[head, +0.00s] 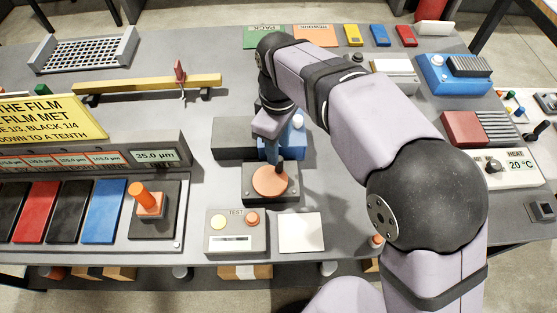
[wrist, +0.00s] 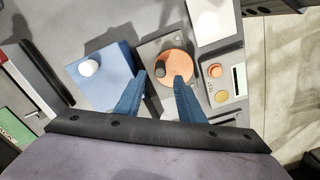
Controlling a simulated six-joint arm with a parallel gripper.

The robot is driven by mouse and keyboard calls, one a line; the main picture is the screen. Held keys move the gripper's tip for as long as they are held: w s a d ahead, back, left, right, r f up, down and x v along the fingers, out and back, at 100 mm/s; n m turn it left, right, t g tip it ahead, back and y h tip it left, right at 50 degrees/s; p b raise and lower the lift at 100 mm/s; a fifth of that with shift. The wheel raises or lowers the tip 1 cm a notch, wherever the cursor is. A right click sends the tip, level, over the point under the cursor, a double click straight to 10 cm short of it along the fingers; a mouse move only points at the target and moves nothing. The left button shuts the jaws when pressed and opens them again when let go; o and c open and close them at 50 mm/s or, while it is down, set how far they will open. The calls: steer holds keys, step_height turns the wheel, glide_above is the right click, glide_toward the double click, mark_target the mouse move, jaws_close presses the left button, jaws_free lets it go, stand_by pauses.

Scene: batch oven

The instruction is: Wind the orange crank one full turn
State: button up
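The orange crank is a flat orange disc (head: 270,182) on a dark grey box in the middle of the table's near side. In the wrist view the disc (wrist: 181,66) carries a dark upright knob (wrist: 162,62) off its centre. My gripper (head: 279,160) points down over the crank box. In the wrist view its two blue fingers (wrist: 160,79) are apart, one on each side of the knob in the picture, with a gap showing. The right finger overlaps the disc in view. I cannot tell whether the fingertips are level with the knob.
A blue box with a white knob (wrist: 89,68) stands beside the crank box. A TEST panel (head: 236,231) with buttons and a white plate (head: 301,232) lie on the near side. An orange-handled block (head: 146,201) stands left. My arm comes in from the right.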

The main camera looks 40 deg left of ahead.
mark_target(270, 175)
steer(key=shift+f+p, duration=1.05)
steer(key=shift+f, duration=2.55)
jaws_close()
